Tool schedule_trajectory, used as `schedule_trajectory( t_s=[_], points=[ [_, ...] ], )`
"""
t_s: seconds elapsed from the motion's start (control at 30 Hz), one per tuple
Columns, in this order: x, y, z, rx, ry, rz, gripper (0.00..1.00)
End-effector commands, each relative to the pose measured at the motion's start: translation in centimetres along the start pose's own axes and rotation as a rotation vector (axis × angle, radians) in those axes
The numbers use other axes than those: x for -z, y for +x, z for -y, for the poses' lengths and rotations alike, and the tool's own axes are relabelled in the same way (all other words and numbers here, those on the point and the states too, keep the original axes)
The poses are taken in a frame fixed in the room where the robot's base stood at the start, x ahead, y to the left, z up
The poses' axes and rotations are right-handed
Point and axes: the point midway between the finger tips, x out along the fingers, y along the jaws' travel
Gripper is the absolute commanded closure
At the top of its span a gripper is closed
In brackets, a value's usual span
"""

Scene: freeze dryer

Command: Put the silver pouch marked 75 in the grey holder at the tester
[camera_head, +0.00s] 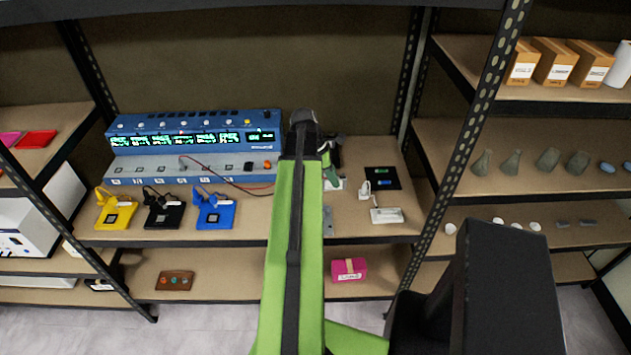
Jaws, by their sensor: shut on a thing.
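My gripper (333,160) is at the shelf to the right of the blue tester (195,130), partly hidden behind my green arm. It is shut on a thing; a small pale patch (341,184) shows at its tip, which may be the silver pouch. I cannot read a 75 there. Yellow (115,215), black (164,214) and blue (213,213) holders stand in front of the tester. A grey piece (328,222) shows just right of my arm, mostly hidden; it may be the grey holder.
A black square pad (381,178) and a white device (387,215) lie right of my gripper. Red and dark wires run from the tester behind my arm. A shelf upright (460,150) stands to the right. A pink box (347,270) is on the shelf below.

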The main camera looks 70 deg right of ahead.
Motion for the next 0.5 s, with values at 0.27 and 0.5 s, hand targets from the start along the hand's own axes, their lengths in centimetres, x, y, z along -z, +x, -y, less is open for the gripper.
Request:
schedule_trajectory(
  t_s=[0.27, 0.5],
  points=[
    [6.6, -1.9, 1.9, 0.000, -0.005, 0.000, 1.00],
    [7.0, -1.7, 1.8, 0.000, -0.006, 0.000, 1.00]
  ],
)
